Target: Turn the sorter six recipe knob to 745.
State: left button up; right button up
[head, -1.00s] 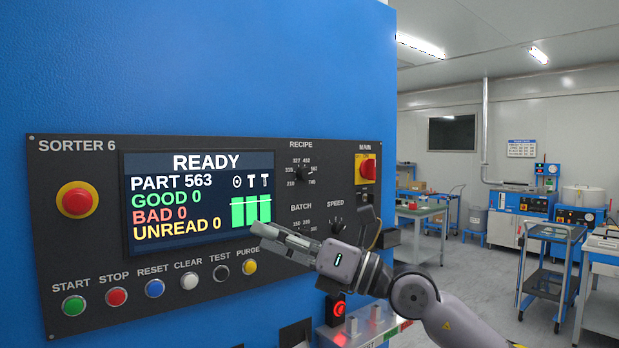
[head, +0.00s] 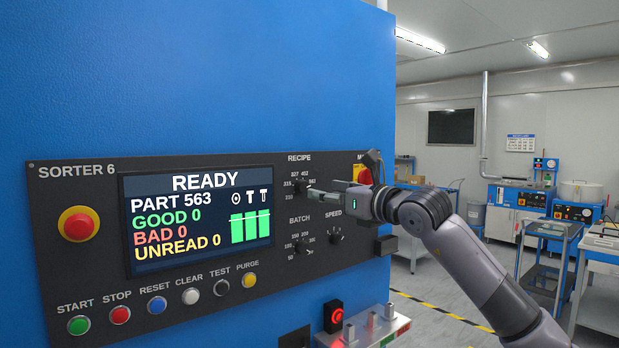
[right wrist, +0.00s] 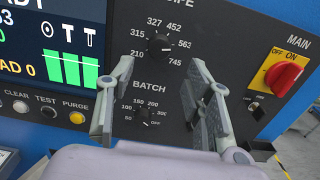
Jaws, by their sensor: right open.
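The recipe knob (right wrist: 160,44) is a small black dial on the dark sorter panel, ringed by 210, 315, 327, 452, 563 and 745. Its pointer seems to face right, near 563, but is too small to be sure. The knob also shows in the head view (head: 301,187). My right gripper (right wrist: 162,68) is open and empty. In the right wrist view its fingertips lie to either side, just below the knob in the picture. In the head view the right gripper (head: 325,194) is just right of the knob. My left gripper is out of view.
The batch knob (right wrist: 142,113) sits below the recipe knob, and the speed knob (head: 335,236) is to its right. The red main switch (right wrist: 283,75) is at the panel's right. The screen (head: 198,222) reads READY, PART 563. A small shelf (head: 372,330) juts out below.

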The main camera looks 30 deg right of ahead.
aim_at(306, 189)
jog(key=w+p, duration=0.1)
jog(key=w, duration=0.3)
jog(key=w+p, duration=0.1)
jog(key=w, duration=0.2)
jog(key=shift+a+p, duration=0.3)
jog(key=shift+p, duration=0.05)
jog(key=shift+c, duration=0.4)
grip_shut()
